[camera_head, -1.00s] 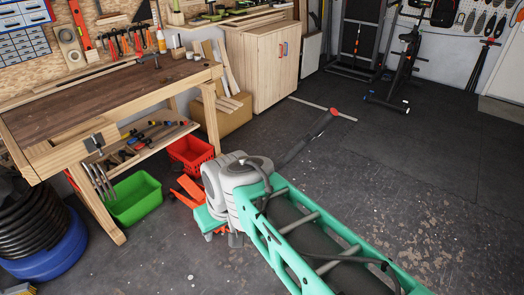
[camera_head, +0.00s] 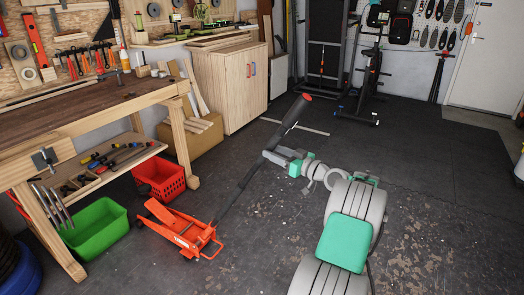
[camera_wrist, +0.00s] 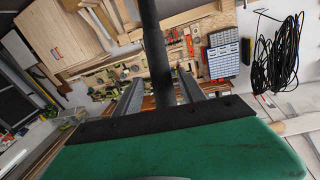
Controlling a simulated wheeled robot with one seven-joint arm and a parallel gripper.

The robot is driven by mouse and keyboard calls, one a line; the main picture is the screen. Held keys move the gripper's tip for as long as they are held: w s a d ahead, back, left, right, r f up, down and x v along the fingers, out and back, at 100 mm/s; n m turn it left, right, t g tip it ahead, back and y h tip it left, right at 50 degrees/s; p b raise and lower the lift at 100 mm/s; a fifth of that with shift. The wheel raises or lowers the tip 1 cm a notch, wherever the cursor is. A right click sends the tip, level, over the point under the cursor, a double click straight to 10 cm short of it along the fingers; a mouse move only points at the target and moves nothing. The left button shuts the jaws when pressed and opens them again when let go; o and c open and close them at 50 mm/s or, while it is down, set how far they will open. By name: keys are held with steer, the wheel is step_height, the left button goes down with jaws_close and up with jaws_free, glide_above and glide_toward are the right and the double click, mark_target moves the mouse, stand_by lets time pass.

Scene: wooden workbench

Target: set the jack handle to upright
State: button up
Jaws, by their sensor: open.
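The orange-red floor jack (camera_head: 182,232) stands on the floor in front of the bench. Its long black handle (camera_head: 238,192) rises from the jack and leans up to the right, ending in a red tip. My gripper (camera_head: 270,157) is at the handle's upper half, just below its thicker grip part. In the wrist view, the dark handle (camera_wrist: 152,40) runs down between the two open fingers of my gripper (camera_wrist: 160,90). I cannot tell whether either finger touches it. The jack is not visible in the wrist view.
The wooden workbench (camera_head: 75,112) stands at left, with a green bin (camera_head: 97,228) and a red crate (camera_head: 160,178) beneath it. A wooden cabinet (camera_head: 232,88) and exercise machines are behind. The floor (camera_head: 440,220) to the right is clear.

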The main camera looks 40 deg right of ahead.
steer(key=w, duration=0.3)
steer(key=w+a, duration=0.1)
steer(key=w, duration=0.2)
steer(key=shift+w+a, duration=0.1)
steer(key=shift+c, duration=0.5)
jaws_close()
stand_by(0.6)
